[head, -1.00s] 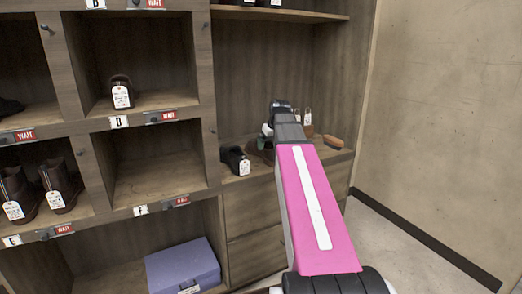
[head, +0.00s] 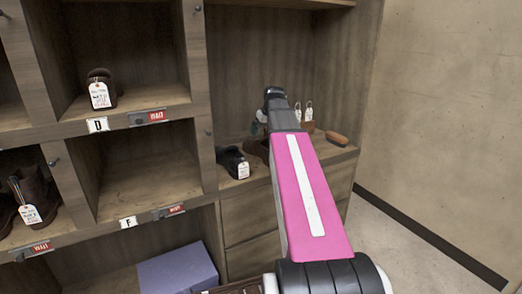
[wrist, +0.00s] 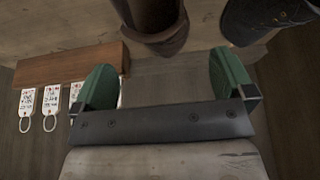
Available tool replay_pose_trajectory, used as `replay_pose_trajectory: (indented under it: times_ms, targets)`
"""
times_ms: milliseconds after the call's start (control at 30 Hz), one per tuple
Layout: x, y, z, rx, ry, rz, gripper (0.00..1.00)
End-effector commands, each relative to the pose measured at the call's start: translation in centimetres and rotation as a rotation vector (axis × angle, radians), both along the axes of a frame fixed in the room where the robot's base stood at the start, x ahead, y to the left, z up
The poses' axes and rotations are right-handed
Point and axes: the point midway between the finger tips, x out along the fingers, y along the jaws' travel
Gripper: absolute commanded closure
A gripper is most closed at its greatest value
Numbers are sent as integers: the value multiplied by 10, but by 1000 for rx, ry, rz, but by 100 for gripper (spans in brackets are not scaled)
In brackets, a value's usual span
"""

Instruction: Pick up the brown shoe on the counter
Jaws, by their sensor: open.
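The brown shoe (head: 256,148) stands on the counter in the head view, largely hidden behind my pink arm. In the wrist view, the brown shoe (wrist: 158,28) shows at the top middle, cut off by the frame edge. My gripper (wrist: 165,82) has its two green fingers wide apart with nothing between them. The shoe lies beyond the fingertips, and I see no contact. In the head view my gripper is mostly hidden behind the arm.
A black tagged shoe (head: 231,161) stands just left of the brown one; it also shows in the wrist view (wrist: 262,18). A wooden block (wrist: 70,65) with white tags lies near one finger. A brush (head: 336,138) lies at the counter's right. Cubbies (head: 150,175) stand left.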

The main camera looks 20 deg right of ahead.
Motion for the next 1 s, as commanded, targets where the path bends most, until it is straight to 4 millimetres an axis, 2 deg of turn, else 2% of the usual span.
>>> replay_pose_trajectory:
  times_ms: [100,433,700,967,1000]
  targets:
    - [6,1,-14,0,1,0,0]
    - [16,1,-33,0,1,0,0]
    - [30,3,-64,0,1,0,0]
    - [31,3,-68,0,0,0,0]
    - [31,3,-68,0,0,0,3]
